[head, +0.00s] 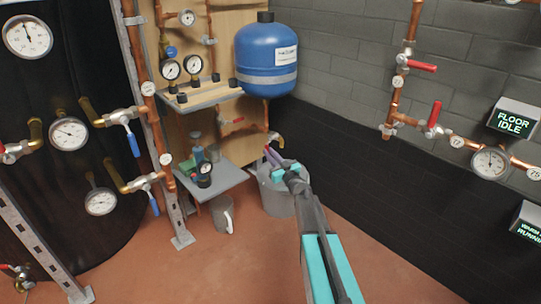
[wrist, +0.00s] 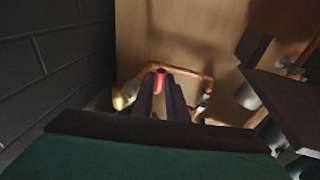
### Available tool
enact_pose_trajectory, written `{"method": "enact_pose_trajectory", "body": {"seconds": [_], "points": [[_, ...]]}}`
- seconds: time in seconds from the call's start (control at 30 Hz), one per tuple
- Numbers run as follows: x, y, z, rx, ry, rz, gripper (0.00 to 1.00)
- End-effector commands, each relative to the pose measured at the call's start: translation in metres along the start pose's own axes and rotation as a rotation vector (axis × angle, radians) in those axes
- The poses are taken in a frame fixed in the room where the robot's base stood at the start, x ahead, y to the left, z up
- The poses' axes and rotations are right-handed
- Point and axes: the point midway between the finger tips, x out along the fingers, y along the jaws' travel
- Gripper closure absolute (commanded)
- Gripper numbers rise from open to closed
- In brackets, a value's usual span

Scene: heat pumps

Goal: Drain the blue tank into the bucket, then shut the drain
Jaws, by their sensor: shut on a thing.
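The blue tank (head: 266,58) hangs against the wooden panel at the back in the head view. A copper pipe under it leads to a drain tap (head: 276,137) above the grey bucket (head: 277,198), which stands on the floor. My gripper (head: 270,154) reaches to just below the tap, over the bucket. In the wrist view my gripper (wrist: 166,90) is shut on a red handle (wrist: 160,79). A brass spout (wrist: 125,97) shows left of the fingers, beside the copper pipe (wrist: 180,67). Water flow and the bucket's inside cannot be made out.
A metal upright (head: 160,150) with valves and gauges is further left. The dark wall is close on the right.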

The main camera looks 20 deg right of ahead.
Motion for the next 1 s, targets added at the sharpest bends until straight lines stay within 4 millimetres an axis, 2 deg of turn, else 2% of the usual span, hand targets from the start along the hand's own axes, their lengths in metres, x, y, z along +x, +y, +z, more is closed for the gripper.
{"method": "enact_pose_trajectory", "body": {"seconds": [0.13, 0.17, 0.27, 0.67, 0.87, 1.0], "points": [[0.000, 0.001, 0.001, 0.000, -0.002, 0.001, 1.00], [0.000, 0.000, 0.001, 0.000, -0.002, 0.001, 0.85], [0.000, 0.000, 0.001, 0.000, -0.001, 0.001, 0.68], [-0.002, 0.000, 0.000, 0.000, -0.001, 0.000, 0.68], [-0.015, 0.000, -0.001, 0.000, -0.002, 0.001, 0.68], [-0.031, -0.001, -0.003, 0.000, -0.002, 0.001, 0.68]]}}
